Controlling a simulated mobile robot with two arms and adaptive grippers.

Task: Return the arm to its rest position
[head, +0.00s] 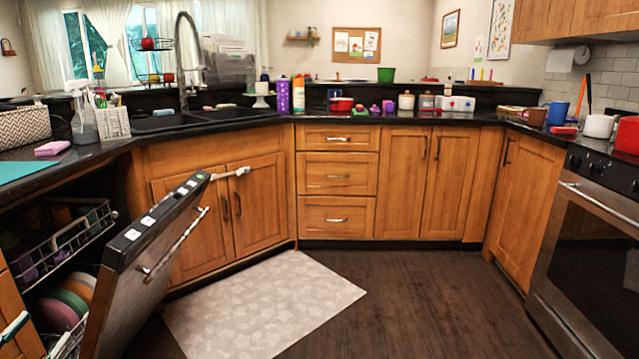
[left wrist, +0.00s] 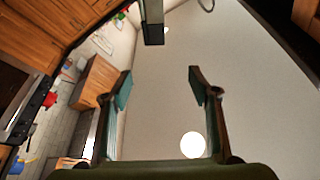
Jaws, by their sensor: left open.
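My left gripper (left wrist: 158,82) is open in the left wrist view, with its two dark green fingers well apart and nothing between them. Behind the fingers are a pale plain surface and a round white light. My right gripper is in neither view.
The dishwasher door hangs partly open, with racks (head: 68,240) holding dishes behind it. The black counter (head: 265,118) carries many items, including a spray bottle (head: 84,120). A pale rug (head: 265,305) lies on the dark floor, which is otherwise clear.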

